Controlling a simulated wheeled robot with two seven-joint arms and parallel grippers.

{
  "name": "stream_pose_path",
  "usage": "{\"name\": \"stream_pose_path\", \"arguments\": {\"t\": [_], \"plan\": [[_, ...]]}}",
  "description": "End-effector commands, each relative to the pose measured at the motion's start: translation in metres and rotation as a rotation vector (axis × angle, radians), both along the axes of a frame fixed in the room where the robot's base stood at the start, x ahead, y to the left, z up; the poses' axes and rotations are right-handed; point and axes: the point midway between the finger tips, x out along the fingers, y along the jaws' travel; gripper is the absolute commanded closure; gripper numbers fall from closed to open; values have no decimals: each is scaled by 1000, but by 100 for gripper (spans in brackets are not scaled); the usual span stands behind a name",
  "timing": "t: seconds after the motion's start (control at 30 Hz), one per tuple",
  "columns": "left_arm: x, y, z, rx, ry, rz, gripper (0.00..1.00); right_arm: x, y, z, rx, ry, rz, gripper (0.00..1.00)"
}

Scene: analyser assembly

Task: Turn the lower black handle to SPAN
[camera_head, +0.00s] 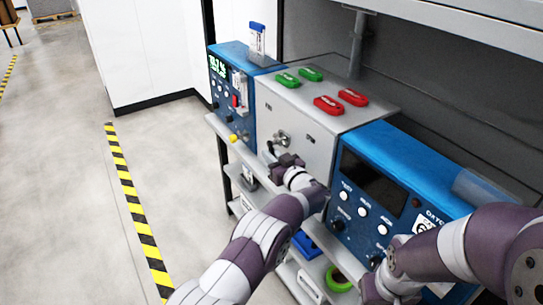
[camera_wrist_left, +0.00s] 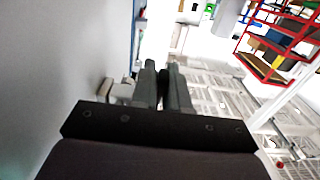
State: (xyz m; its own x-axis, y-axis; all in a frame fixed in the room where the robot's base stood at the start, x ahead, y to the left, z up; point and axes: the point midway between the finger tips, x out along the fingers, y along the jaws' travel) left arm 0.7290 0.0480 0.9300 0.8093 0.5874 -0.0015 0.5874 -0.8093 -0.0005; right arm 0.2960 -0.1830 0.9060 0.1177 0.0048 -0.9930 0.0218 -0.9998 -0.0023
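The grey panel box (camera_head: 300,125) stands between two blue analysers, with a round metal valve fitting (camera_head: 282,139) on its front. My left gripper (camera_head: 271,150) is just below and in front of this fitting, close to the panel. I cannot make out the lower black handle apart from the dark gripper there. In the left wrist view the fingers (camera_wrist_left: 163,75) are close together, with no held object clearly visible. A pale metal part (camera_wrist_left: 121,90) shows just left of them, near the grey panel face. My right arm comes in at the lower right; its gripper is not visible.
Green tags (camera_head: 299,77) and red tags (camera_head: 341,101) lie on top of the box. The left analyser (camera_head: 222,85) and right analyser (camera_head: 410,160) flank it. The floor at left is open.

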Motion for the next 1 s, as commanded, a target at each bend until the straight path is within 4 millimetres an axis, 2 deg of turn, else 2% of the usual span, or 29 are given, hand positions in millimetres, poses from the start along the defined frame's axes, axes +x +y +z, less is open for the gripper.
{"name": "stream_pose_path", "arguments": {"t": [0.03, 0.07, 0.1, 0.43, 0.57, 0.8, 1.0], "plan": [[0, 0, 2, 0, -3, 0, 79, 0, 0, 0, 0, 0, 0, 57], [0, 0, 2, 0, -3, 0, 69, 0, 0, 0, 0, 0, 0, 57], [0, 0, 2, 0, -3, 0, 65, 0, 0, 0, 0, 0, 0, 57], [-5, -5, 1, 1, 1, -1, 65, 0, 0, 0, 0, 0, 0, 57], [-28, -22, 1, 1, 1, -4, 65, 0, 0, 0, 0, 0, 0, 57], [-80, -59, 1, 0, -1, -3, 65, 0, 0, -3, 0, 0, 0, 57], [-101, -73, 1, 0, -2, 0, 65, 0, 0, -5, 0, 0, 0, 57]]}}
